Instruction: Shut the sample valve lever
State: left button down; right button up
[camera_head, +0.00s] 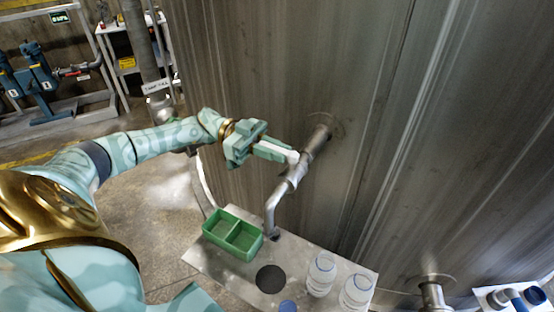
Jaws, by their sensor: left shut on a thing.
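The sample valve (295,176) sits on a grey metal pipe that comes out of the tall steel wall and bends down over a small metal table. Its pale lever (292,157) points left from the pipe, toward my left gripper. My left gripper (277,151) reaches in from the left and is shut on the lever. The fingers hide part of the lever, so its exact angle is hard to tell. My right gripper is not in view.
The metal table (327,256) below the pipe holds a green two-part tray (233,233), a dark round disc (270,279) and clear bottles (320,274). The steel wall (400,120) stands close behind the pipe. Blue machinery (38,75) stands at the far left.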

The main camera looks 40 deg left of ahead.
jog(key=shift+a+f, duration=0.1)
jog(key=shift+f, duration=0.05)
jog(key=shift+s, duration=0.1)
pick_arm(q)
jog(key=c, duration=1.5)
grip_release()
jog(key=shift+c, duration=0.2)
jog(key=shift+o, duration=0.9)
jog(key=shift+d, duration=0.1)
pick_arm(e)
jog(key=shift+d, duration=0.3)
